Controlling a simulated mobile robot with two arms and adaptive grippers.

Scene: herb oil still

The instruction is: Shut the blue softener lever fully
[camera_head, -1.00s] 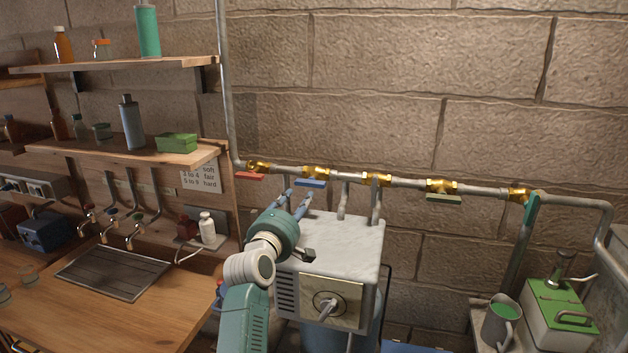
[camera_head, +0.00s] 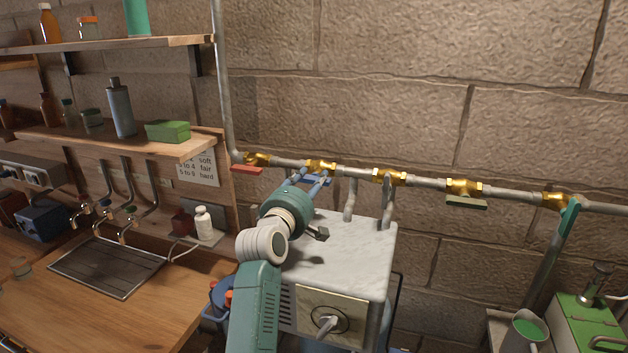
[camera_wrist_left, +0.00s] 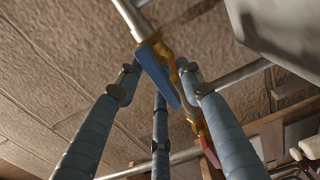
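The blue softener lever (camera_head: 318,181) sits under a brass valve (camera_head: 320,166) on the wall pipe. It lies roughly along the pipe. My left gripper (camera_head: 312,180) reaches up to it from below, its fingers overlapping the lever in the head view. In the left wrist view the blue lever (camera_wrist_left: 160,77) shows between the spread blue-grey fingers of the left gripper (camera_wrist_left: 159,82). The fingers are open, and I cannot tell whether one touches the lever. My right gripper is not in view.
A red lever (camera_head: 247,169) is just left on the same pipe (camera_head: 428,183). A dark green lever (camera_head: 466,203) and a teal lever (camera_head: 569,220) are to the right. A white-topped box (camera_head: 350,252) stands below, with pipes rising behind it. Wooden shelves (camera_head: 120,146) are at the left.

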